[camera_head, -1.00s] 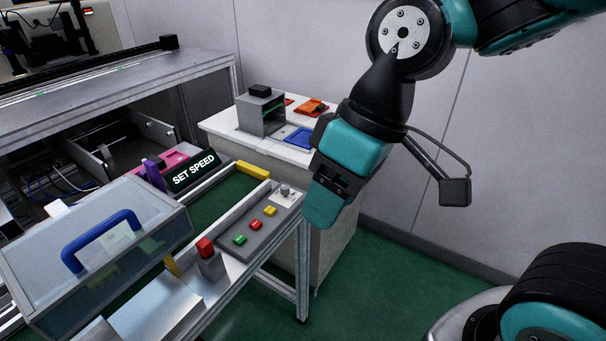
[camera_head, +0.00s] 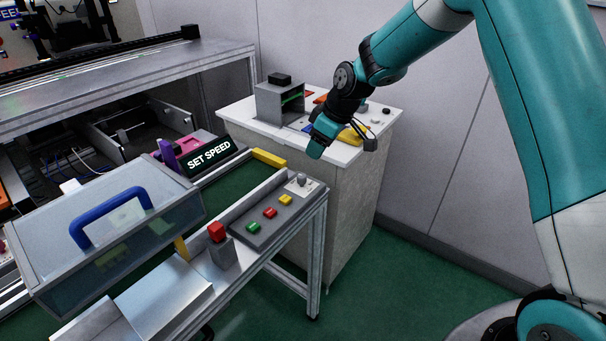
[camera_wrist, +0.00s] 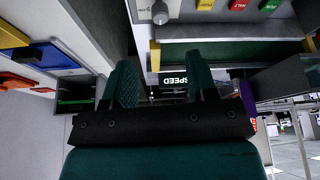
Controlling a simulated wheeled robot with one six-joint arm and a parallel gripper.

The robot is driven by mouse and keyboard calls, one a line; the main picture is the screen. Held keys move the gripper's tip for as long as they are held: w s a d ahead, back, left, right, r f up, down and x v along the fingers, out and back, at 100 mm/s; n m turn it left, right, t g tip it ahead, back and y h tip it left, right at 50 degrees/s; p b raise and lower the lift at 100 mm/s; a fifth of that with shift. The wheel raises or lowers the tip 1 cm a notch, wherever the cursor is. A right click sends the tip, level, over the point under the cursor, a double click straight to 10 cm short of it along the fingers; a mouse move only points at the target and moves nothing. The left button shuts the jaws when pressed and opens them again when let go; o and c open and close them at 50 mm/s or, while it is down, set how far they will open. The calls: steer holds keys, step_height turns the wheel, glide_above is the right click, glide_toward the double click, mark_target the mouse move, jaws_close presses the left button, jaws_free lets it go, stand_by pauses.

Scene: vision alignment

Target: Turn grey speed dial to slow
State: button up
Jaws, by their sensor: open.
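The grey speed dial (camera_head: 301,180) is a small round knob on a white plate, at the far right end of the button panel. It also shows at the top of the wrist view (camera_wrist: 160,14). Which setting its pointer faces is too small to read. A black sign (camera_head: 209,155) reads "SET SPEED"; part of it shows upside down in the wrist view. My gripper (camera_head: 316,148) is in the air, beyond the dial and near the white cabinet. In the wrist view its two fingers (camera_wrist: 161,82) are apart with nothing held between them.
The button panel (camera_head: 247,229) carries green, red and yellow buttons. A red button on a grey box (camera_head: 218,240) stands beside it. A clear cover with a blue handle (camera_head: 112,216) is at left. The white cabinet (camera_head: 232,116) holds a grey box and coloured trays.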

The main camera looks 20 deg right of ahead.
mark_target(301, 176)
steer(key=p+x, duration=0.1)
steer(key=x, duration=1)
steer(key=shift+w+a+f, duration=0.1)
steer(key=shift+a+f, duration=0.05)
steer(key=shift+f, duration=0.15)
steer(key=c, duration=0.9)
steer(key=shift+c, duration=0.2)
steer(key=shift+m, duration=0.3)
steer(key=m, duration=0.2)
steer(key=m+t+h+b, duration=0.1)
steer(key=m, duration=0.1)
steer(key=shift+a+m+h, duration=0.2)
steer(key=shift+m+h, duration=0.1)
steer(key=m+h+b, duration=0.1)
steer(key=m+h, duration=0.1)
steer(key=m, duration=0.4)
steer(key=shift+m+h, duration=0.3)
steer(key=shift+m, duration=0.1)
